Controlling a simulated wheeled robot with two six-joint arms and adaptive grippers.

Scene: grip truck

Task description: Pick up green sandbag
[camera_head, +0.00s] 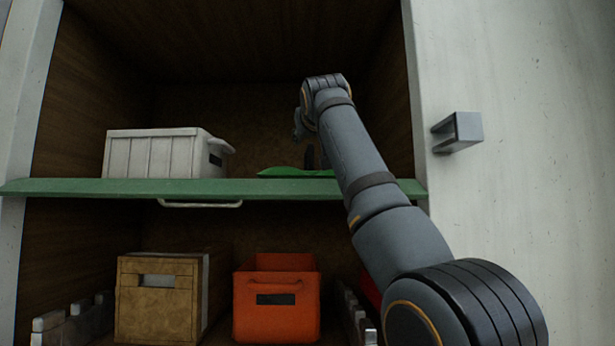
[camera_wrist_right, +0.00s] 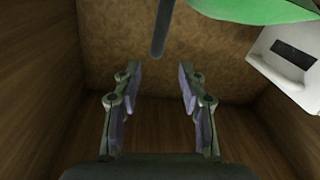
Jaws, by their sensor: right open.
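The green sandbag (camera_head: 285,172) lies flat on the green shelf, right of the white crate. My right arm hides its right part in the head view. In the right wrist view the sandbag (camera_wrist_right: 255,8) shows at the top, cut off by the frame edge. My right gripper (camera_wrist_right: 158,82) is open, with nothing between its two fingers, and the sandbag lies beyond and to the right of them in that view. In the head view my right wrist is above the sandbag, and the fingers are mostly hidden. My left gripper is in neither view.
The white crate (camera_head: 150,155) stands left on the green shelf (camera_head: 110,188); it also shows in the wrist view (camera_wrist_right: 285,55). A tan box (camera_head: 155,310) and an orange bin (camera_head: 275,318) stand below. The cabinet's wooden walls enclose the shelf. A grey handle (camera_head: 460,130) juts out at right.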

